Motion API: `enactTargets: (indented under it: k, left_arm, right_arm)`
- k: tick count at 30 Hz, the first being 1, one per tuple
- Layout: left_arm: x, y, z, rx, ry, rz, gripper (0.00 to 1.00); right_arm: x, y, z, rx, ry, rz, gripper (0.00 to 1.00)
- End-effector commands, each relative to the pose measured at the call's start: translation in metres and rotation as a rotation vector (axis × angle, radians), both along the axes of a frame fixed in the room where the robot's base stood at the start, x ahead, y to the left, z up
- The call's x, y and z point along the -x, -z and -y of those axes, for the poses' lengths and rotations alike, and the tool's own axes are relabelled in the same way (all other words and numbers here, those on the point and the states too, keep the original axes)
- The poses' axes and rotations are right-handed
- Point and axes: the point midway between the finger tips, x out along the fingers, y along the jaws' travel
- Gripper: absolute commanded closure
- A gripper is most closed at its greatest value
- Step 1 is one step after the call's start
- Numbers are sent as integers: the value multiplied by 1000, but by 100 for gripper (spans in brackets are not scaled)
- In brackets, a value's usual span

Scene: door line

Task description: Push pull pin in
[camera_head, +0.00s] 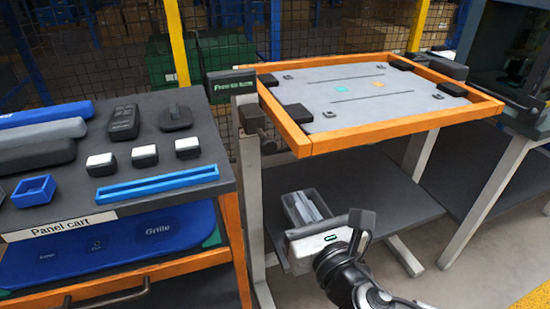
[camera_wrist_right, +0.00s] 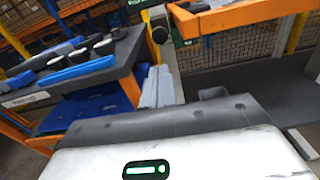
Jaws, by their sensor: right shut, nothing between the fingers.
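The rotating panel fixture has an orange frame (camera_head: 380,130) around a grey panel (camera_head: 350,88) on a grey stand. A dark round knob, which looks like the pull pin (camera_wrist_right: 159,34), is at the top of the stand's post in the right wrist view. In the head view a dark block-like part (camera_head: 252,118), likely the same pin, sits below the frame's left corner. I cannot tell how far it sticks out. My right gripper (camera_head: 305,207) is shut and empty, below and apart from it. Its grey fingertips (camera_wrist_right: 158,82) point toward the post. My left gripper is out of view.
A green-lettered sign reading "Free to turn" (camera_head: 232,84) stands at the fixture's left corner. The panel cart (camera_head: 75,215) at left carries dark, white and blue parts. A dark shelf (camera_head: 370,190) spans the stand below the frame. A dark machine stands at right.

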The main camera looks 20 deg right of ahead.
Motion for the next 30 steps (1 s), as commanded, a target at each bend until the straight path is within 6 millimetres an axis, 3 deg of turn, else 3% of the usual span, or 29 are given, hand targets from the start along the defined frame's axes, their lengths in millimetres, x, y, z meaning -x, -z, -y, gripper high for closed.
enactTargets:
  k: [5,21,30]
  left_arm:
    - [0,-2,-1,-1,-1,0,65]
    - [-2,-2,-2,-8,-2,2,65]
    - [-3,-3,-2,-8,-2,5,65]
  right_arm:
    - [-16,-5,0,45,5,20,100]
    - [-121,-5,-3,37,4,17,100]
    - [-140,-4,-4,39,3,14,100]
